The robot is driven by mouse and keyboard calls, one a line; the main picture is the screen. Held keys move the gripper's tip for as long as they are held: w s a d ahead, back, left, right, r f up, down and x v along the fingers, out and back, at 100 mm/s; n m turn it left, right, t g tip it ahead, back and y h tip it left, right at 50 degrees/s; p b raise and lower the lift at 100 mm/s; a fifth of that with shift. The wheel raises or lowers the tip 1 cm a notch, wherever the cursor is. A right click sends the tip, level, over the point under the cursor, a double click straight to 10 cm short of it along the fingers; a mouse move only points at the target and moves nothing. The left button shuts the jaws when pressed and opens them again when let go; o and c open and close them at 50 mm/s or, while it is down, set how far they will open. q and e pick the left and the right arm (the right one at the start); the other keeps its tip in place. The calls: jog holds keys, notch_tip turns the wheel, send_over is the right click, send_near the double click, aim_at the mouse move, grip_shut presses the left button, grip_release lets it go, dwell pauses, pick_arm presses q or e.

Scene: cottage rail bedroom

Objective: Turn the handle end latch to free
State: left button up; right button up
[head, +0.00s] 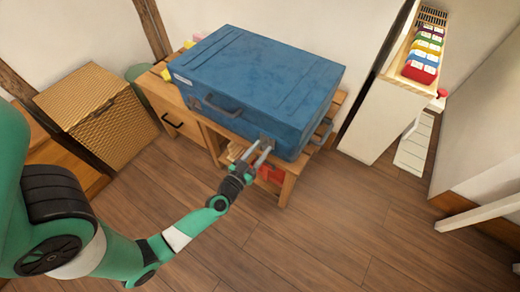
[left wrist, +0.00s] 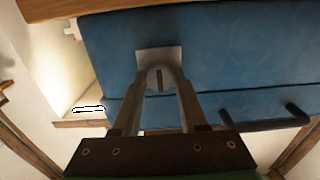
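A large blue suitcase (head: 258,80) lies flat on a low wooden bench. A pale metal latch plate with a round slotted knob (left wrist: 158,78) sits on its blue face in the left wrist view; the slot points up and down there. In the head view the latch is mostly hidden by my fingertips. My left gripper (head: 264,146) reaches the suitcase's front side near its right corner. In the left wrist view its two fingers (left wrist: 160,90) stand on either side of the knob. I cannot tell whether they press on it. My right gripper is not in view.
A dark handle (head: 222,105) is on the suitcase front, and it also shows in the left wrist view (left wrist: 265,123). The wooden bench (head: 285,188) has a red item below. A wicker chest (head: 95,112) stands left, a white shelf (head: 375,115) right. The floor in front is clear.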

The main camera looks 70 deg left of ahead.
pick_arm(q)
grip_shut()
jog(key=shift+n, duration=0.3)
jog(key=n, duration=0.2)
jog(key=shift+n, duration=0.4)
jog(key=n, duration=0.2)
jog(key=shift+n+p, duration=0.3)
jog(key=shift+p, duration=0.05)
jog(key=n, duration=1.1)
jog(key=shift+n+b, duration=0.35)
jog(key=shift+n, duration=0.05)
